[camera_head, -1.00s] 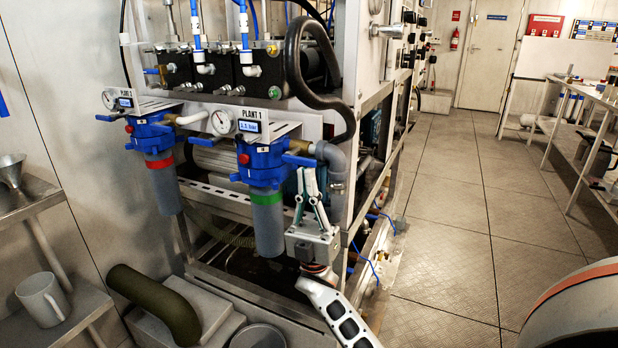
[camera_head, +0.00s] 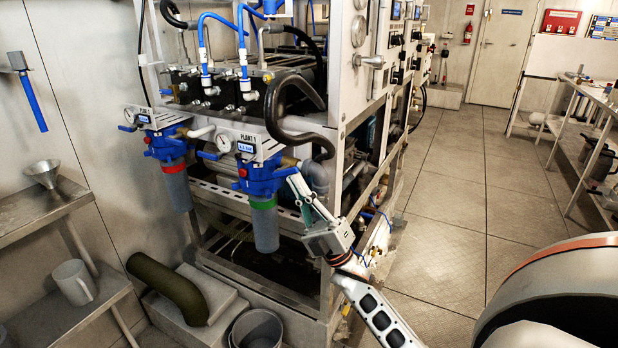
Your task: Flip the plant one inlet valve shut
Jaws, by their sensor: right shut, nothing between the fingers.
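The plant 1 filter housing (camera_head: 262,183) is blue, with a grey bowl (camera_head: 265,228) and a green ring below it, under a PLANT 1 label and a round gauge. A blue lever (camera_head: 285,171) sticks out at its right side, and another blue lever (camera_head: 210,155) lies at its left; which one is the inlet valve I cannot tell from the picture. My right gripper (camera_head: 293,181) is shut and empty. Its fingertips point up and left, close beside the right lever; whether they touch it I cannot tell. My left gripper is not in view.
The plant 2 housing (camera_head: 166,145) with a red ring hangs to the left. A black hose (camera_head: 285,135) and a grey pipe elbow (camera_head: 316,176) are close above and beside the gripper. The metal frame's edge is near my arm. The floor (camera_head: 445,200) at right is clear.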

